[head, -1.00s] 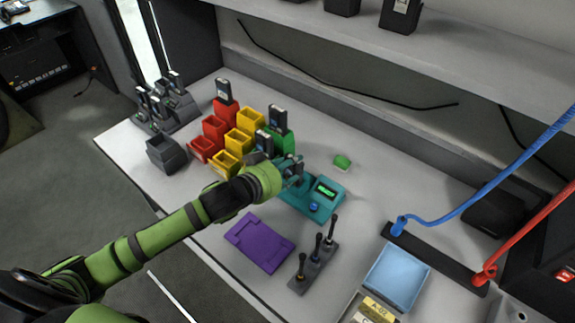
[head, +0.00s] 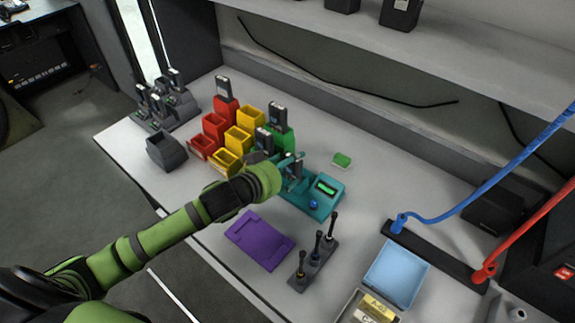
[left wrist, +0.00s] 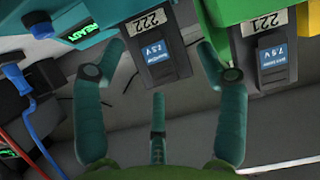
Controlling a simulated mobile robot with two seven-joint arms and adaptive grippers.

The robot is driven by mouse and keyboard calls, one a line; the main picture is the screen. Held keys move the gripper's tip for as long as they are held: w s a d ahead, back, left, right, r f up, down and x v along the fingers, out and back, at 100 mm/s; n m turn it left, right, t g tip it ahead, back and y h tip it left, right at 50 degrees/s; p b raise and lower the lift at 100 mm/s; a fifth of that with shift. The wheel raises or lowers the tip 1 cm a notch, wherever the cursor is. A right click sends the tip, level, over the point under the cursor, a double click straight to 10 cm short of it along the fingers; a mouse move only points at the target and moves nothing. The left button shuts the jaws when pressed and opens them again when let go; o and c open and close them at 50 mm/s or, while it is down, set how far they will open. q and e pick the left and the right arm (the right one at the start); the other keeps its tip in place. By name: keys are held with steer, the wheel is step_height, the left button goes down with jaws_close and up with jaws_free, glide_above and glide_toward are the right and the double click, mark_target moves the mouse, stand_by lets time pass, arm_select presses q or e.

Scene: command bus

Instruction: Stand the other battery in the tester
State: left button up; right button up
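The teal tester (head: 329,188) has a lit green display and a blue knob; the left wrist view shows the tester (left wrist: 98,18) with its display reading READY. A dark battery (head: 297,165) labelled 222 stands at the tester's left end; in the left wrist view this battery (left wrist: 151,71) lies between my spread fingers, with gaps at both sides. My left gripper (head: 290,172) is open around it; the left wrist view also shows the gripper (left wrist: 160,50). A second battery (left wrist: 272,62), labelled 221, stands in a green bin (left wrist: 232,10). My right gripper is out of view.
Red bins (head: 214,128) and yellow bins (head: 240,138) stand left of the tester; other batteries stand in the red and green bins. A purple mat (head: 260,241), a tool stand (head: 313,264) and a blue tray (head: 397,275) are in front.

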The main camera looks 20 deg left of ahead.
arm_select(q)
steer(key=v, duration=1.2)
steer(key=shift+f, duration=0.1)
stand_by(0.5)
